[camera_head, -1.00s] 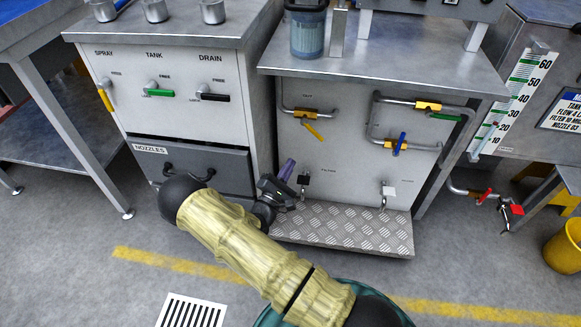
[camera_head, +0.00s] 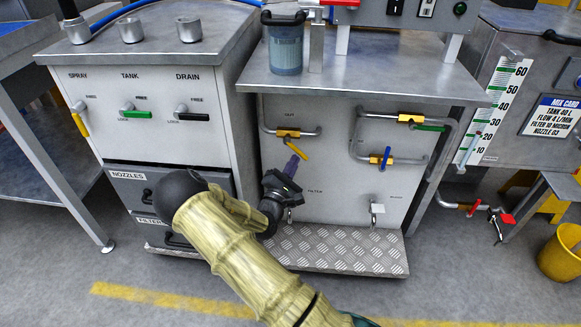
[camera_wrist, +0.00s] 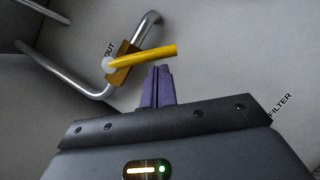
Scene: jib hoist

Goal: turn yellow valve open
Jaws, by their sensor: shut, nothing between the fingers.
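A yellow valve handle (camera_head: 299,150) sits on a brass valve body (camera_head: 287,134) in a steel pipe on the cabinet's front panel. It slants down to the right from the body. In the wrist view the yellow handle (camera_wrist: 145,56) lies just beyond my purple fingertips, beside the OUT label. My gripper (camera_head: 292,163) is shut and empty, its fingertips just below the handle. Whether they touch it I cannot tell. Another yellow lever (camera_head: 81,122) hangs under SPRAY on the left cabinet.
To the right are a blue-handled valve (camera_head: 386,157) and a green-handled valve (camera_head: 428,127). A padlock-like fitting (camera_head: 377,208) hangs below. A tread-plate step (camera_head: 340,250) juts out at the cabinet's foot. A yellow bucket (camera_head: 562,253) stands at the right.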

